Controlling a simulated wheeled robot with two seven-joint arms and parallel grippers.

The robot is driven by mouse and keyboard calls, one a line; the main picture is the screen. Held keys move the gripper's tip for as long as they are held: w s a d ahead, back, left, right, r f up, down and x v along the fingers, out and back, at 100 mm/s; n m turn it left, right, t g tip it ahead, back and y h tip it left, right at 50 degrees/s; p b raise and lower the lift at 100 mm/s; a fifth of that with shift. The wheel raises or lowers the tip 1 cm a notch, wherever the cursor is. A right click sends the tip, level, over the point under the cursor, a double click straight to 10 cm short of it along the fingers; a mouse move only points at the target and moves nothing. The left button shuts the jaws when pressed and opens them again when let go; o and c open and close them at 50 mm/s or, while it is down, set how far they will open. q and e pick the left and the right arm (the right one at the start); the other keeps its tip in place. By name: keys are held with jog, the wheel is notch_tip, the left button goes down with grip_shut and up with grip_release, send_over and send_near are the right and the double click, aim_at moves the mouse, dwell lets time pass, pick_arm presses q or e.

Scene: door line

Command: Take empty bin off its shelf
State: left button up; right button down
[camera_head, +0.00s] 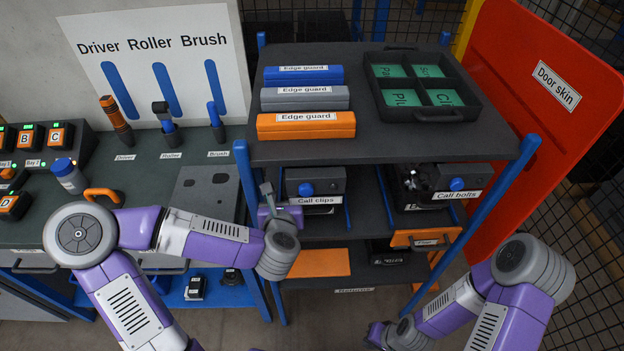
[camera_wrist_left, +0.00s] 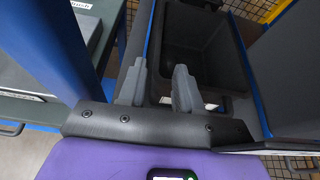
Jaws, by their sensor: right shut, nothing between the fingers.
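My left gripper (camera_head: 267,197) is at the bin's left front side. Its grey fingers (camera_wrist_left: 158,88) are apart, near the bin's rim; I cannot tell whether they touch it. My right gripper (camera_head: 377,336) is low in front of the rack, shut and empty, partly cut off by the frame's bottom.
The "Call bolts" bin (camera_head: 445,185), holding dark parts, stands to the right on the same shelf. Blue rack posts (camera_head: 252,205) flank the shelves. The top shelf (camera_head: 385,143) carries edge guards (camera_head: 305,125) and a divided tray (camera_head: 420,117). A red door skin (camera_head: 545,110) stands at right.

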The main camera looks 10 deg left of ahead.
pick_arm(q)
jog(key=b+x, duration=0.2)
jog(key=x, duration=0.6)
jog(key=shift+r, duration=0.1)
grip_shut()
jog(key=shift+r, duration=0.1)
dwell(1.2)
